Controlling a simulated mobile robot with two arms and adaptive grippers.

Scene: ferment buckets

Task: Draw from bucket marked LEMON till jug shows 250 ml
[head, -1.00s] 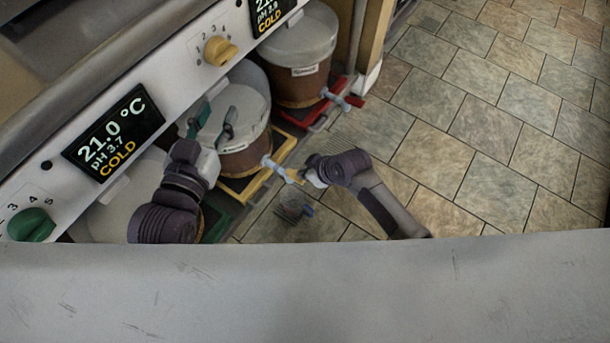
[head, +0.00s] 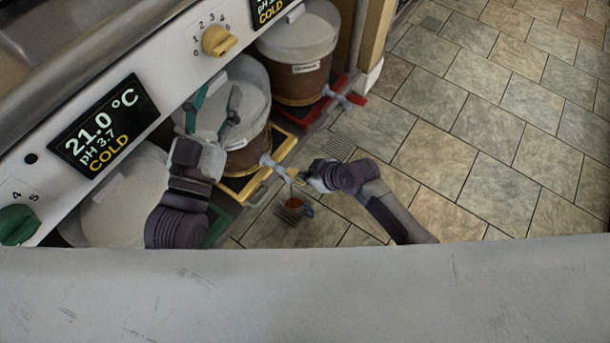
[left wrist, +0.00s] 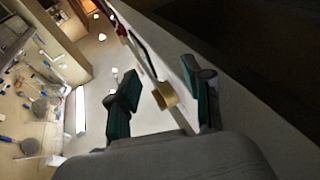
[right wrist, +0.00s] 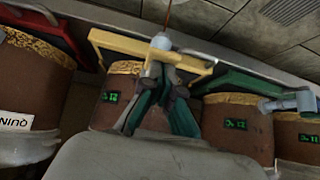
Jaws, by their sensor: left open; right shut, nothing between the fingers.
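The middle bucket (head: 249,137) has brown contents, a pale lid and a label too small to read. Its tap (head: 268,163) points out over a small clear jug (head: 293,206) on the floor. Orange-red liquid shows in the jug; its level marks are unreadable. In the right wrist view, a thin reddish stream (right wrist: 168,14) shows by the tap (right wrist: 160,45). My right gripper (head: 308,178) is shut and empty beside the tap's yellow handle; it also shows in the right wrist view (right wrist: 160,80). My left gripper (head: 213,105) is open and empty above the middle bucket's lid.
A control panel (head: 170,100) with knobs and a "21.0 °C, pH 3.7, COLD" display runs along the left. Tiled floor (head: 480,150) is clear to the right.

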